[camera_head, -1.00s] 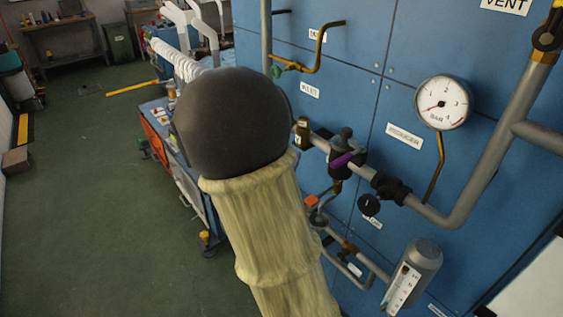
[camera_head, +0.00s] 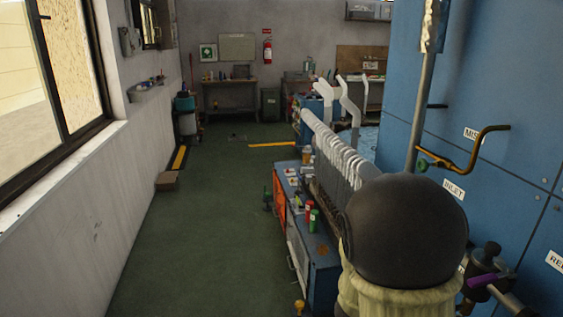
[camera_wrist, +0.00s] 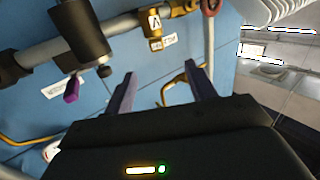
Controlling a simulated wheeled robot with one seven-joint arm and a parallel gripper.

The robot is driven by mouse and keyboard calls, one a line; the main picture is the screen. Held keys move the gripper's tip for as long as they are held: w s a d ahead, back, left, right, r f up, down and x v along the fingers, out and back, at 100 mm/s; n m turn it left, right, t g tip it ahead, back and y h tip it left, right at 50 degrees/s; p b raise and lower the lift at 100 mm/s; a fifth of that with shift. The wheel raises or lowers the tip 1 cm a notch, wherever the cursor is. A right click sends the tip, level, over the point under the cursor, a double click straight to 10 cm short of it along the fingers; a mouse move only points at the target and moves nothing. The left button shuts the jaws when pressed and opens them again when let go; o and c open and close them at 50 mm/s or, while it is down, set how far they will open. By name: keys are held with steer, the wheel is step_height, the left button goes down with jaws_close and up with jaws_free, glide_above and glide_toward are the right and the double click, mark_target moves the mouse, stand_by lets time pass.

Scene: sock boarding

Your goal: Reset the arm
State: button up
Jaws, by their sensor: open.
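My gripper (camera_wrist: 160,88) shows in the wrist view with its two dark fingers apart and nothing between them. Beyond the fingers are the blue panel (camera_wrist: 135,75), a grey pipe and a brass fitting (camera_wrist: 181,8). I cannot tell how far the fingertips are from them. In the head view my arm, with a dark round joint and a pale ribbed sleeve, fills the lower right in front of the blue panel (camera_head: 520,90). The gripper itself is hidden in that view.
A purple-handled valve (camera_head: 490,281) and a bent brass pipe (camera_head: 490,129) are on the panel close to my arm. The green floor (camera_head: 205,235) is open along the wall.

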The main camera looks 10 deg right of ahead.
steer(key=a+f+n+g+y, duration=0.1)
steer(key=a+f+n+y, duration=0.5)
steer(key=a+f+y, duration=0.5)
steer(key=s+a+f+n+g+y, duration=0.1)
steer(key=s+a+n+g+y, duration=0.2)
steer(key=s+a+n+g, duration=0.45)
steer(key=s+r+m+p, duration=0.2)
steer(key=s+r+p, duration=0.1)
steer(key=r+p, duration=1.1)
steer(key=shift+r+m+t+p, duration=0.35)
steer(key=shift+p, duration=0.2)
steer(key=shift+s+a+f, duration=0.1)
